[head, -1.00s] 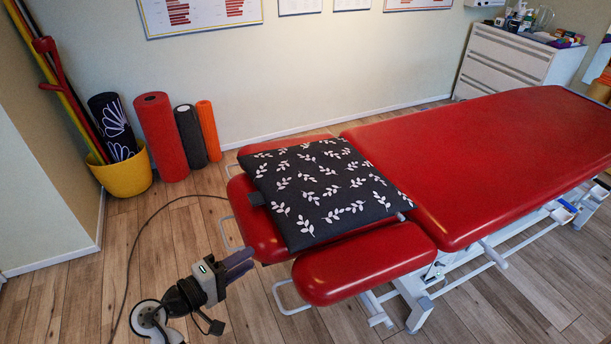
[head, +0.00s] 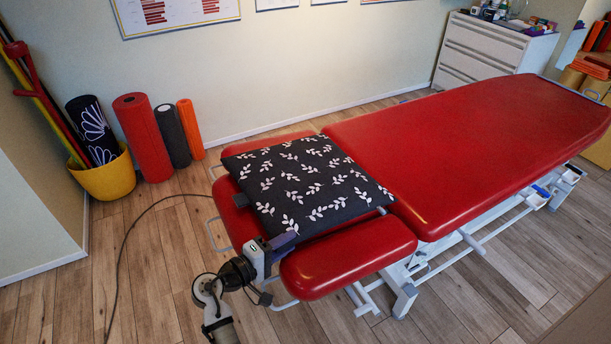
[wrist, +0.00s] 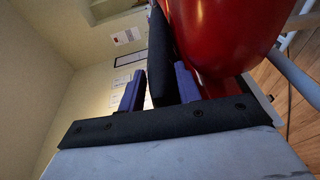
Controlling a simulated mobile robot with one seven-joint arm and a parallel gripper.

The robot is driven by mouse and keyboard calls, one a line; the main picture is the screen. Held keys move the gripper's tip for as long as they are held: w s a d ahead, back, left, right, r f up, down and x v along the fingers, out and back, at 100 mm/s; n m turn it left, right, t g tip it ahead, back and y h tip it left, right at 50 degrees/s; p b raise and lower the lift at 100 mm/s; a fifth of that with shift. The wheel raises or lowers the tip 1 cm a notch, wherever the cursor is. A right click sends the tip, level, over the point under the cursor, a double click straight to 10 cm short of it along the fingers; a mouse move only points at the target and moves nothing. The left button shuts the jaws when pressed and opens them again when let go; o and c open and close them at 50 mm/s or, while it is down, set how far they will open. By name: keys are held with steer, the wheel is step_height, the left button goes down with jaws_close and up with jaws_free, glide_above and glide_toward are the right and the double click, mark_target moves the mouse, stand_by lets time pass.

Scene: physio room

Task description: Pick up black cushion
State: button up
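The black cushion (head: 300,185), printed with white leaf sprigs, lies on the head end of the red treatment table (head: 440,150). My gripper (head: 284,242) is at the cushion's near edge, with its purple fingers pointing towards it. In the wrist view, the cushion (wrist: 160,60) shows edge-on between the two finger pads of my gripper (wrist: 160,88). The fingers stand apart, one on each side of the edge. I see no firm grip on it. The fingertips are partly hidden in the head view.
A red padded armrest (head: 345,262) sits close to the right of my gripper. A yellow bucket (head: 108,178) and several rolls, including a red foam roller (head: 143,138), stand by the wall. A white drawer cabinet (head: 485,55) is at the back.

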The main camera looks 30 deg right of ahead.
steer(key=shift+x, duration=0.8)
jaws_close()
steer(key=shift+r, duration=0.1)
